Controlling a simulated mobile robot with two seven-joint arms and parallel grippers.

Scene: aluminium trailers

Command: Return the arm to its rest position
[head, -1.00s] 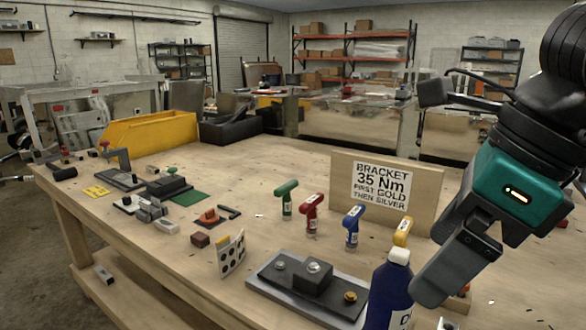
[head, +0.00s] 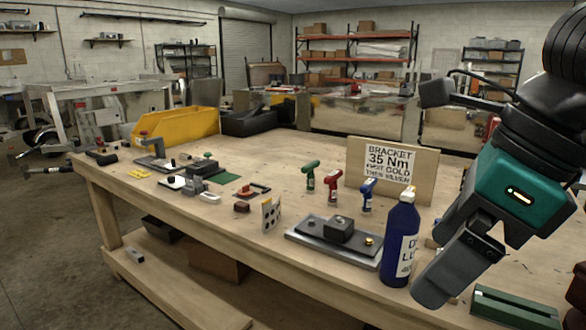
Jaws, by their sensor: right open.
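My right arm comes in from the upper right, dark with a teal wrist section. Its gripper (head: 432,290) points down and left, with open jaws seen nearly edge-on and nothing visible in them. It shows in front of the table's right part, just right of a blue bottle (head: 398,243) with a white label. I cannot tell the exact gap between them. My left arm and gripper are not in view.
A green box (head: 512,310) lies lower right. Floor at lower left is open.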

